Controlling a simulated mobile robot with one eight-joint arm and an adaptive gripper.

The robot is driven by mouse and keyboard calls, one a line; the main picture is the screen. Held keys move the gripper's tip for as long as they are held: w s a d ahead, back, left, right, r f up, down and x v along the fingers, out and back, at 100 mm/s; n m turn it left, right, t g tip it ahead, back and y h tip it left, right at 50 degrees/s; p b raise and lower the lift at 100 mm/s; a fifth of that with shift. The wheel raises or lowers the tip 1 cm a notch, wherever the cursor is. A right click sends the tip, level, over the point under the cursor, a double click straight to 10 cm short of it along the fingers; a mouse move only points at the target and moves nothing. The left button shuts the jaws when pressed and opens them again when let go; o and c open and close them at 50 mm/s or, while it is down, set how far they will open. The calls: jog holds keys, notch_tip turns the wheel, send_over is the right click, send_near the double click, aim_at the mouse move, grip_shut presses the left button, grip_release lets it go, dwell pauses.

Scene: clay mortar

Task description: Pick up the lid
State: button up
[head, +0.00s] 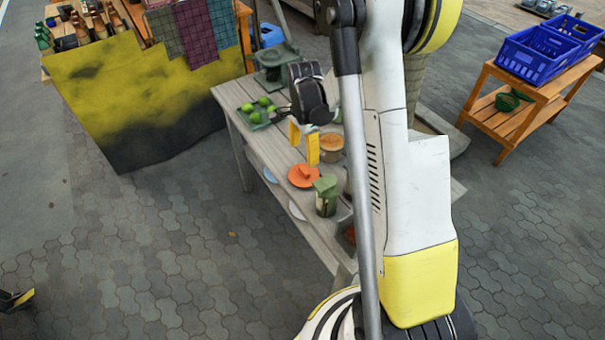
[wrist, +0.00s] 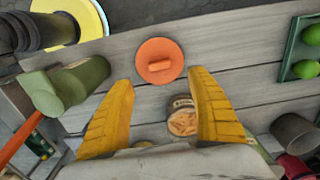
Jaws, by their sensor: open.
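The lid is an orange disc with a raised bar handle. In the head view the lid (head: 303,176) lies flat on the grey wooden table (head: 262,150), near its front edge. In the wrist view the lid (wrist: 159,61) lies on the planks beyond and between my fingertips, with nothing covering it. My gripper (head: 303,142) hangs above the table, a little behind the lid in the head view. Its two yellow fingers are spread wide and empty in the wrist view (wrist: 163,78). The fingers appear apart from the lid.
A green lidded jug (head: 326,196) stands close to the lid's right. An open jar with orange contents (head: 331,146) stands behind it. A green tray of limes (head: 255,117) sits at the table's left. Blue crates (head: 537,55) stand on a wooden stand at the right.

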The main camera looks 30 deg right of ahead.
aim_at(304, 170)
notch_tip(304, 170, down, 9)
jog(key=b, duration=0.3)
jog(key=shift+f+b, duration=0.2)
jog(key=shift+b, duration=0.2)
jog(key=shift+r, duration=0.1)
jog(key=c, duration=1.1)
